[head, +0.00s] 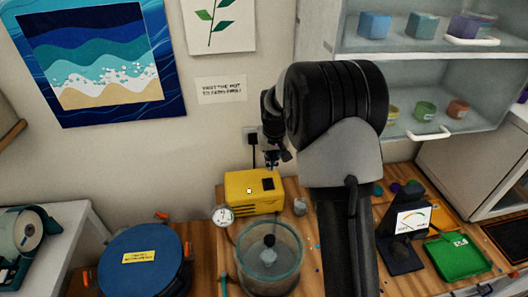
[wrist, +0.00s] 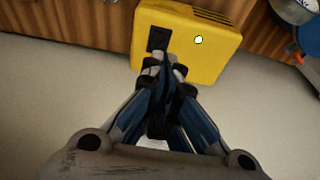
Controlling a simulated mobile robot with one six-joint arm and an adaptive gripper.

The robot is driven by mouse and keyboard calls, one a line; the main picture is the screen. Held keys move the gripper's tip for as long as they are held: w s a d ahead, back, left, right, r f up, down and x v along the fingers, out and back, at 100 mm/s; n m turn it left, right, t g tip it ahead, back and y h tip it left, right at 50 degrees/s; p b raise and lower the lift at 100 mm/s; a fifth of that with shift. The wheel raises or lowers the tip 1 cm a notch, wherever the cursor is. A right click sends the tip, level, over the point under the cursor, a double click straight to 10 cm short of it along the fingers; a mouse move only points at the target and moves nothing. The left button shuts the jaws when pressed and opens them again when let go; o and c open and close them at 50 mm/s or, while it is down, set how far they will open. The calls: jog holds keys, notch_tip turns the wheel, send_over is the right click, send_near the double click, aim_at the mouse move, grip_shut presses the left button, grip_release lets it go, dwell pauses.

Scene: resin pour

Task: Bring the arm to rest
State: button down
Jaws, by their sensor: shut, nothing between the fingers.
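My arm rises in the middle of the head view and bends over, with its end pointing down. My gripper (head: 272,163) hangs just above the yellow box (head: 254,192), near the wall. In the wrist view my gripper (wrist: 165,62) has its fingers together and empty. The yellow box (wrist: 210,45) shows beyond the fingertips there, which overlap its dark panel in the picture. I cannot tell the exact gap between them.
A glass chamber (head: 287,256) with a gauge (head: 223,216) stands in front of the yellow box. A blue round lid (head: 142,258) is at left. A dark scale (head: 402,240) and green tray (head: 458,255) are at right. Shelves (head: 455,85) hang above right.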

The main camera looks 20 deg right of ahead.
jog(key=shift+r, duration=0.1)
jog(key=s+a+r+n+t+b, duration=0.1)
jog(key=s+a+r+b, duration=0.3)
jog(key=s, duration=0.5)
jog(key=s+a+r+b, duration=0.35)
jog(key=s+r, duration=0.25)
jog(key=s, duration=0.3)
jog(key=s+a+f+b, duration=0.2)
jog(key=s, duration=0.7)
jog(key=s+a+f+n+t+b, duration=0.1)
jog(key=s+a+f, duration=0.1)
jog(key=s, duration=0.7)
jog(key=shift+f+y+b, duration=0.3)
jog(key=shift+f+b, duration=0.1)
jog(key=shift+f, duration=0.25)
